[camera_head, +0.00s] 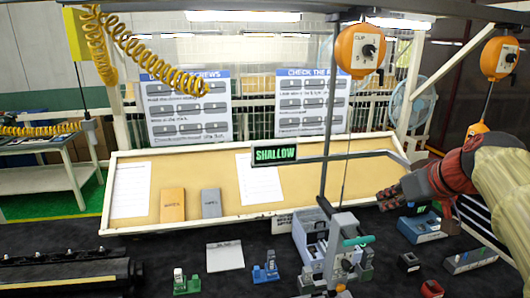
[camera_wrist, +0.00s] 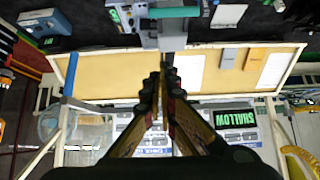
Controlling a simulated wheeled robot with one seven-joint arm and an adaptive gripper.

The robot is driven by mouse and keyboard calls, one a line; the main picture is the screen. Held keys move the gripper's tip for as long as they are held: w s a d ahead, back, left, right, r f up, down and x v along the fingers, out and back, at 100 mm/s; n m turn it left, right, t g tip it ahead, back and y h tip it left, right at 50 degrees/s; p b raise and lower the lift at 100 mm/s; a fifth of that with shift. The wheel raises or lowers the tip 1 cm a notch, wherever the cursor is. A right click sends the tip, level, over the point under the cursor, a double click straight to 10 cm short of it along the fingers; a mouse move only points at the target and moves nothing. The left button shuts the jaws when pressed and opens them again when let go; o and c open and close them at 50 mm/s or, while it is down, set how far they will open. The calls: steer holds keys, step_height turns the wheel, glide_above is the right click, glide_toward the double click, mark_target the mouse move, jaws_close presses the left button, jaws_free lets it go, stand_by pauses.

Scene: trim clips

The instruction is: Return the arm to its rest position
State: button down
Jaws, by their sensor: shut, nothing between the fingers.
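My gripper (camera_head: 392,196) is at the right of the head view, at the end of my red and cream arm. It points left, above the dark bench. Its fingers are closed together with nothing held. In the wrist view my gripper (camera_wrist: 162,80) shows its fingers meeting at the tips, in front of the tilted tan board. In the head view it is apart from the grey machine with the teal handle (camera_head: 357,241), which stands to its left and lower. No object is in the fingers.
A blue-grey box (camera_head: 422,227) stands below my gripper. A green "SHALLOW" sign (camera_head: 275,153) hangs on a bar at the centre. Orange balancers (camera_head: 361,50) hang above. Small blue (camera_head: 265,271) and green (camera_head: 186,283) fixtures stand on the bench. The tan board (camera_head: 240,202) closes the back.

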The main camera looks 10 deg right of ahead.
steer(key=s+a+f+m+g+h, duration=0.1)
steer(key=s+f+m, duration=0.1)
steer(key=s+f, duration=0.25)
steer(key=s+a+f+m+g, duration=0.2)
steer(key=s+f+m, duration=0.1)
steer(key=f, duration=0.3)
steer(key=s+a+f+n+b, duration=0.1)
steer(key=s+a+f+n, duration=0.1)
steer(key=s+a+f, duration=0.3)
steer(key=s+a+f+n+b, duration=0.2)
steer(key=s+a+f, duration=0.3)
steer(key=a, duration=0.6)
steer(key=shift+s+f+n+y, duration=0.3)
steer(key=shift+s+f+n, duration=0.1)
steer(key=shift+s, duration=0.35)
